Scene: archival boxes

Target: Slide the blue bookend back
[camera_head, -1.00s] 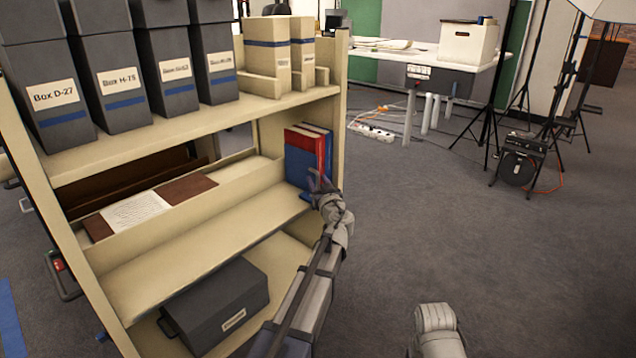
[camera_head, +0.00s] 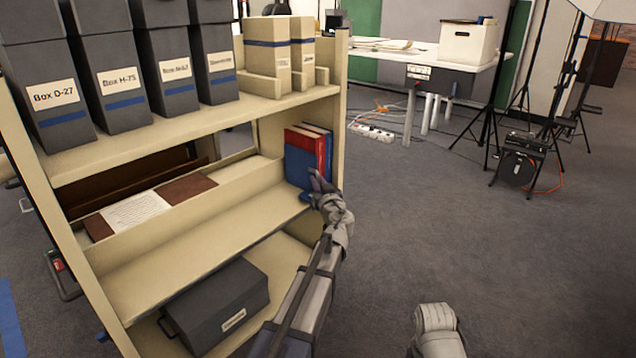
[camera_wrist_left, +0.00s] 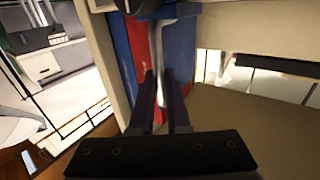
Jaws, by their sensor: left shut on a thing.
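The blue bookend (camera_head: 298,168) stands upright on the middle shelf at its right end, against a red book (camera_head: 312,136) and a blue one. In the left wrist view, the blue bookend (camera_wrist_left: 180,45) rises just beyond the fingers, with the red book (camera_wrist_left: 141,45) to its left. My left gripper (camera_head: 316,184) is at the bookend's front edge, low down near the shelf. Its fingers (camera_wrist_left: 162,88) are close together, shut on the bookend; the exact contact is partly hidden. Only part of my right arm shows at the bottom; its gripper is out of view.
The shelf's right side panel (camera_head: 338,140) stands close beside the books. Grey boxes (camera_head: 122,85) line the upper shelf. A dark box (camera_head: 220,310) lies on the bottom shelf. The middle shelf left of the bookend is clear. Open floor (camera_head: 440,220) lies to the right.

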